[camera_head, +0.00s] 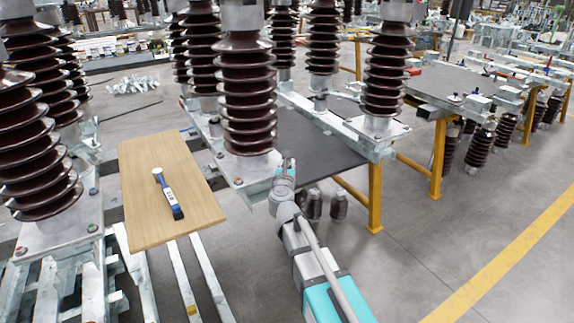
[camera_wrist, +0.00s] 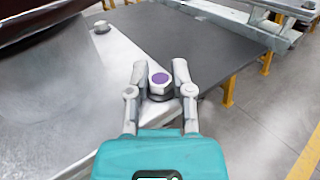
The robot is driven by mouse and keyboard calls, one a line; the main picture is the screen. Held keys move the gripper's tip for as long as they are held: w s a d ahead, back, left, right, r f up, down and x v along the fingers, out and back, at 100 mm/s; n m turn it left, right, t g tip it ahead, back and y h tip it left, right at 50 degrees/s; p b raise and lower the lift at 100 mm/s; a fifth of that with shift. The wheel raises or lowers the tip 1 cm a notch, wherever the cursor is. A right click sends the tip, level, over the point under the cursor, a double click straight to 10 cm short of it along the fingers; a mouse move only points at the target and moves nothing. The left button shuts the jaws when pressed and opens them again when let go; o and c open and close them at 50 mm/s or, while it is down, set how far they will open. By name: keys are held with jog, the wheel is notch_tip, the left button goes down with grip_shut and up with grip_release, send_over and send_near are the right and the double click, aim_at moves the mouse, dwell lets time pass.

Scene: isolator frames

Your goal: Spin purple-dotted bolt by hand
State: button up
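The purple-dotted bolt (camera_wrist: 160,80) stands near the edge of a pale metal base plate (camera_wrist: 112,72) in the wrist view. A round purple mark covers most of its top. My gripper (camera_wrist: 160,68) has one finger on each side of the bolt head, with no clear gap on either side, so it looks shut on it. In the head view my gripper (camera_head: 286,165) is at the near corner of the plate under a brown ribbed insulator (camera_head: 246,95). The bolt cannot be made out there.
Another bolt (camera_wrist: 101,27) sits on the plate's far left corner. A dark tabletop (camera_wrist: 205,48) with yellow legs (camera_head: 375,195) lies beyond. A wooden board (camera_head: 145,195) with a blue-and-white tool (camera_head: 168,194) is on the left. Insulators stand close around; the floor at right is clear.

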jog(key=o, duration=0.4)
jog(key=shift+o, duration=0.2)
jog(key=s, duration=1.2)
jog(key=shift+a, duration=0.1)
